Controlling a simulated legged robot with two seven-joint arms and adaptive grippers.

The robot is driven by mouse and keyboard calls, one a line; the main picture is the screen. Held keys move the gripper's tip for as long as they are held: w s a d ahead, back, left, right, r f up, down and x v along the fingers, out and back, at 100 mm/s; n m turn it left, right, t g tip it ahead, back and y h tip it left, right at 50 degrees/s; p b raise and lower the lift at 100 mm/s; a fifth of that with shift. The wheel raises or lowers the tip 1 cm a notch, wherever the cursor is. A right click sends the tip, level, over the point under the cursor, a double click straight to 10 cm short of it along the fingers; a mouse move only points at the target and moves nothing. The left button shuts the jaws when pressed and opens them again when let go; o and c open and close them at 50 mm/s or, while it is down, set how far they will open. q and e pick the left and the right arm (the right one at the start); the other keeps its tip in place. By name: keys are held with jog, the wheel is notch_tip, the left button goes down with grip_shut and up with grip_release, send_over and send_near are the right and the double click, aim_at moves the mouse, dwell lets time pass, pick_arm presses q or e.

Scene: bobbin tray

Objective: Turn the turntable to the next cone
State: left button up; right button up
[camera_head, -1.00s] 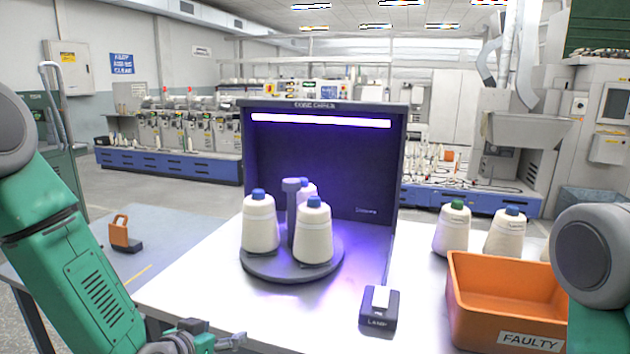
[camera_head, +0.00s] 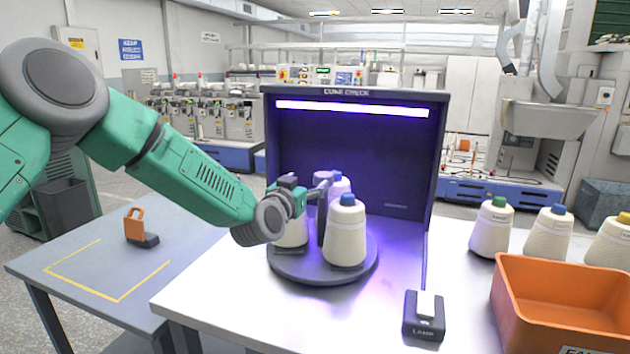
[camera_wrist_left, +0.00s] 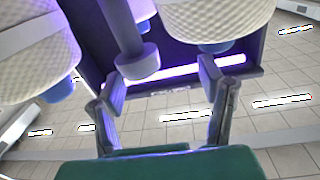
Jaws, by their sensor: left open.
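The dark round turntable (camera_head: 322,272) stands in the lit check booth and carries three white cones with blue tips. The front right cone (camera_head: 345,238) shows fully. The left cone (camera_head: 290,236) is partly hidden by my left gripper (camera_head: 318,188), and the rear cone (camera_head: 341,187) is partly hidden too. The central post (camera_head: 321,222) rises between them. In the left wrist view, the open fingers of my left gripper (camera_wrist_left: 161,80) are spread wide, with the post's knob (camera_wrist_left: 137,63) near the gap between them. I cannot tell whether they touch it. My right gripper is out of view.
A lamp switch box (camera_head: 424,318) sits on the white table, front right. An orange bin (camera_head: 550,315) and several cones, including a green-tipped one (camera_head: 492,228), stand at the right. The booth's walls (camera_head: 436,170) enclose the turntable's back and right. The grey side table is mostly clear.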

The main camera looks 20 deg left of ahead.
aim_at(321, 181)
pick_arm(q)
jog(key=w+d, duration=0.4)
jog(key=shift+w+d+f, duration=0.15)
jog(key=shift+d+f, duration=0.1)
jog(key=shift+w+d+m, duration=0.1)
jog(key=shift+d+m, duration=0.1)
jog(key=shift+m, duration=0.1)
jog(key=shift+a+f, duration=0.1)
jog(key=shift+a, duration=1.3)
jog(key=c, duration=0.4)
jog(key=shift+a+f, duration=0.1)
jog(key=c, duration=0.6)
jog(key=shift+d, duration=0.3)
grip_shut()
jog(key=shift+d+r, duration=0.25)
jog(key=shift+d, duration=0.35)
jog(key=shift+a+f, duration=0.1)
jog(key=shift+a, duration=0.4)
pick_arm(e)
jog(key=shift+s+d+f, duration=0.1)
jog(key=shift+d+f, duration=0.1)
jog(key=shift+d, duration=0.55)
